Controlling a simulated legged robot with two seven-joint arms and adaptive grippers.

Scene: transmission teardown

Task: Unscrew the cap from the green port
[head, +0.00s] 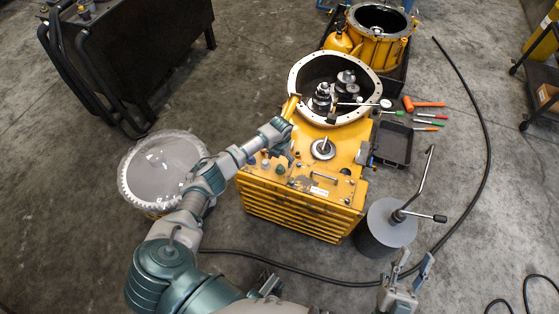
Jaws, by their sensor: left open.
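The yellow transmission housing (330,187) stands in the middle of the head view. Several small caps or ports sit along its left top edge. One of them, a dark green cap (281,168), looks seated on the housing; its port is hidden under it. My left gripper (288,154) reaches over this edge from the left. It is open, just above and beyond the green cap, and I cannot tell whether it touches anything. My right gripper (413,264) is open and empty at the bottom right, away from the housing.
The open bell end (294,85) holds gears and shafts. A grey cylinder with a handle (385,228) stands right of the housing. A black tray (395,143) and hand tools (429,104) lie beyond. A round covered drum (160,168) stands left. A black hose crosses the floor.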

